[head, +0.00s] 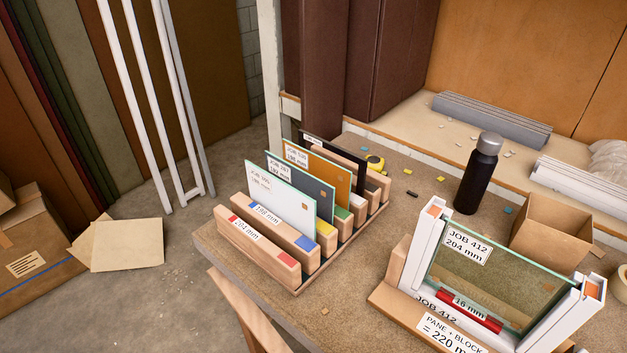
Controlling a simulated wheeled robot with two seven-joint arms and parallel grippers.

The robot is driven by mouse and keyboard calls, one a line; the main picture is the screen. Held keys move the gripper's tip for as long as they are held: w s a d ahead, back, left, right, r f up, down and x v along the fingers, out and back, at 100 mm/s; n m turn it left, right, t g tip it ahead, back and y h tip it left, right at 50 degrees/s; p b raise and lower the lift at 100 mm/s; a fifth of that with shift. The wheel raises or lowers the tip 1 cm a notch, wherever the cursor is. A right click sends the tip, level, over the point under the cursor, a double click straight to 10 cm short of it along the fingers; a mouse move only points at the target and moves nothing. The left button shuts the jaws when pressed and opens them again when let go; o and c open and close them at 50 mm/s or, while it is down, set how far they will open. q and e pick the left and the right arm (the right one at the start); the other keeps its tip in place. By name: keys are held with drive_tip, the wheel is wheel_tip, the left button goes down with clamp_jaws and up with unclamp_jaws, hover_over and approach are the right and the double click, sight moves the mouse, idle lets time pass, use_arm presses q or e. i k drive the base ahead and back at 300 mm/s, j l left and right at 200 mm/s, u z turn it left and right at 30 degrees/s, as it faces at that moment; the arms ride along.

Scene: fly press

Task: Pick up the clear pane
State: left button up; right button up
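A clear pane (498,285) with a greenish edge stands tilted in a white frame (420,245) at the right of the bench. Its label reads "JOB 412 204 mm". A red block marked "16 mm" (470,311) sits at the pane's lower edge. To the left, a wooden slotted rack (262,250) holds several upright panes. They include a whitish pane (281,203), a grey pane (306,190) and an amber pane (330,180). The rack's front bar is marked "204 mm". Neither of my grippers is in view.
A card reading "PANE + BLOCK" (450,338) is at the front. Bare bench (345,290) shows between rack and frame.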

sight(512, 291)
drive_tip(key=z, duration=1.3)
